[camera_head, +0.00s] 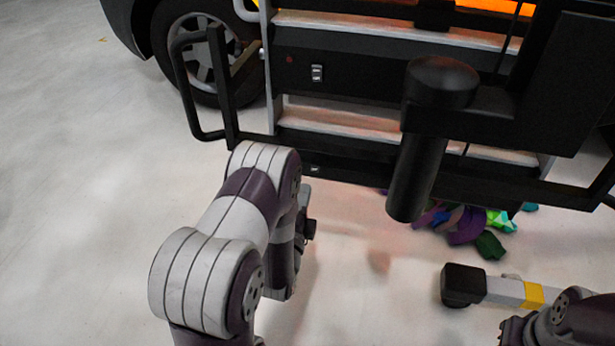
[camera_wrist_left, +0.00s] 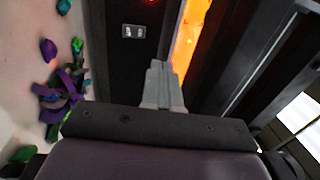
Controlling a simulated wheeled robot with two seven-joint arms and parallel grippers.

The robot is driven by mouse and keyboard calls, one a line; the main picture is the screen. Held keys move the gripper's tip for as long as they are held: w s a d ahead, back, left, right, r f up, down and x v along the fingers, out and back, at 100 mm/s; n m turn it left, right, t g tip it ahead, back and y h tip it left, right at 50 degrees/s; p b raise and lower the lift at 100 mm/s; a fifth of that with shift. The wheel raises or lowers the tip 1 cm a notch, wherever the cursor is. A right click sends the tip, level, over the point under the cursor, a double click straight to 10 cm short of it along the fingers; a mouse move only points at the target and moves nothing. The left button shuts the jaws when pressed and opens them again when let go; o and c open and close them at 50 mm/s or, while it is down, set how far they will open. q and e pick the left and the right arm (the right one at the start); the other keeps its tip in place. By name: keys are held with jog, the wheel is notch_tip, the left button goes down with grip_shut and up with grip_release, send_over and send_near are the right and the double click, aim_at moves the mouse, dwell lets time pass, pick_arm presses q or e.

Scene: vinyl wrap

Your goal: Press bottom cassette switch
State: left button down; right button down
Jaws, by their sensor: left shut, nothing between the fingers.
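A small pale cassette switch (camera_head: 314,169) sits on the machine's low dark crossbar, just above my left arm. A second, larger switch (camera_head: 317,72) is on the dark panel higher up. In the left wrist view one pale switch (camera_wrist_left: 133,31) shows on a dark panel with a red light above it; I cannot tell for certain which switch it is. My left gripper (camera_head: 304,196) is below the low crossbar, mostly hidden by its own arm. In the left wrist view its grey fingers (camera_wrist_left: 161,82) are shut and empty, below and right of that switch, apart from it in the picture.
A dark post (camera_head: 418,165) hangs in front of the machine. A black side rail (camera_head: 188,95) stands at left. Coloured scraps (camera_head: 465,226) lie on the floor under the machine. My right arm (camera_head: 570,318) shows at lower right. The floor at left is clear.

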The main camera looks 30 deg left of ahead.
pick_arm(q)
jog(key=v, duration=0.3)
jog(key=shift+s+r+p, duration=0.1)
jog(key=shift+r+p, duration=0.25)
jog(key=shift+p, duration=0.05)
notch_tip(320, 180, down, 11)
jog(key=s+n+g+h, duration=0.2)
jog(key=n+g, duration=0.5)
jog(key=g, duration=0.1)
jog(key=s+d+r+n+g+h+p, duration=0.1)
jog(key=s+d+r+n+g+p, duration=0.25)
jog(key=r, duration=0.25)
jog(key=s+d+r+n+g+h+p, duration=0.1)
jog(key=s+d+r+n+g+p, duration=0.1)
jog(key=s+r+g+p, duration=0.25)
jog(key=s+d+r+n+g+h+p, duration=0.1)
jog(key=s+d+r+n+g+p, duration=0.15)
jog(key=s+r, duration=0.35)
jog(key=w+r+p, duration=0.1)
jog(key=r+p, duration=1.9)
jog(key=r, duration=0.3)
jog(key=w+d+r+t+p, duration=0.1)
jog(key=w+r+p, duration=0.1)
jog(key=r+p, duration=1.8)
notch_tip(320, 180, up, 5)
jog(key=shift+d+f, duration=0.2)
jog(key=shift+d, duration=0.1)
